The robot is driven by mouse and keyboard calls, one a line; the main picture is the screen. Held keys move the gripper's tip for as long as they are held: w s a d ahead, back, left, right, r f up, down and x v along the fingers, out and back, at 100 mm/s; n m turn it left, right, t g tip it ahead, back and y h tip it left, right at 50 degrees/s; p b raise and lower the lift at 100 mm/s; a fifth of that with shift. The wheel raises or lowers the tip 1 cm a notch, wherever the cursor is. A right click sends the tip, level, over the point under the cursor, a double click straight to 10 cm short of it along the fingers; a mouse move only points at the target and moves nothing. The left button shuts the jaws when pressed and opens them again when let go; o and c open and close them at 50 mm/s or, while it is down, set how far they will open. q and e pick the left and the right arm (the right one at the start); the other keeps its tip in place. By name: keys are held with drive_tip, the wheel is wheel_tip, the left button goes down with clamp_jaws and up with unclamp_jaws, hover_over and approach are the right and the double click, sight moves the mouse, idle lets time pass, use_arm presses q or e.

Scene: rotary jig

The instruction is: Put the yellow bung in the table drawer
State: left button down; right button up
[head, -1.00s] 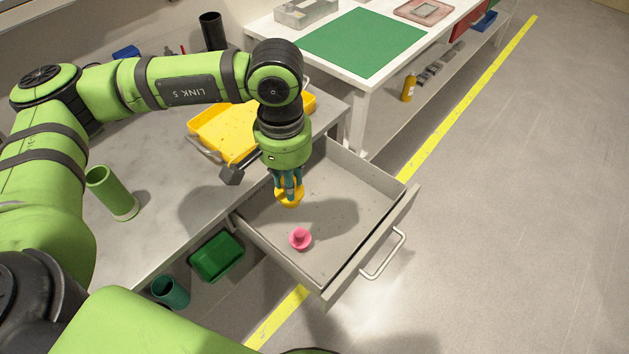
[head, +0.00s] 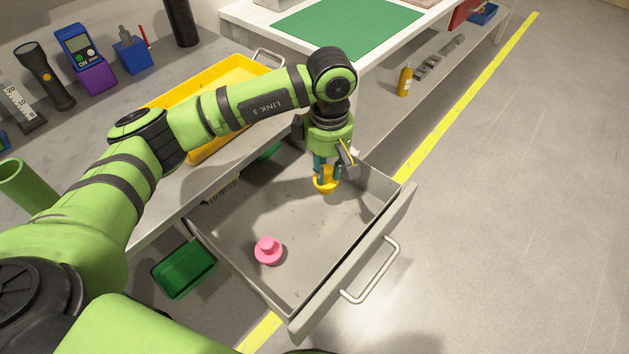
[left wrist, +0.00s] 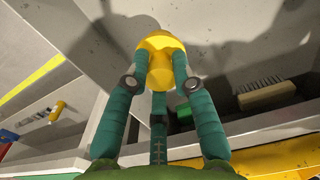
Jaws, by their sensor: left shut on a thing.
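The yellow bung (head: 326,182) is held in my left gripper (head: 327,172), over the far part of the open table drawer (head: 300,225). In the left wrist view the bung (left wrist: 160,62) sits between the green fingers (left wrist: 157,85), which are shut on it. It looks a little above the drawer floor; the exact gap is hard to tell. A pink bung (head: 267,251) stands on the drawer floor at the near left. My right gripper is not in view.
A brush (head: 222,188) and a green thing (head: 268,153) show at the drawer's back. The drawer handle (head: 375,272) faces the open floor. A yellow tray (head: 205,92) is on the table. A green bin (head: 184,268) is below the drawer's left side.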

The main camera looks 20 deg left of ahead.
sight(326, 181)
use_arm(q)
drive_tip(key=shift+f, duration=0.65)
wheel_tip(326, 181, down, 4)
drive_tip(key=shift+r, duration=0.25)
drive_tip(key=shift+f, duration=0.15)
drive_tip(key=c, duration=1)
unclamp_jaws()
drive_tip(key=shift+c, duration=0.2)
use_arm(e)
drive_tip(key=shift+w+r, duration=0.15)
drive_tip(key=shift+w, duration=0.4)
use_arm(q)
drive_tip(key=shift+r, duration=0.4)
wheel_tip(326, 181, up, 12)
drive_tip(key=shift+f+b, duration=0.2)
drive_tip(key=shift+b, duration=0.35)
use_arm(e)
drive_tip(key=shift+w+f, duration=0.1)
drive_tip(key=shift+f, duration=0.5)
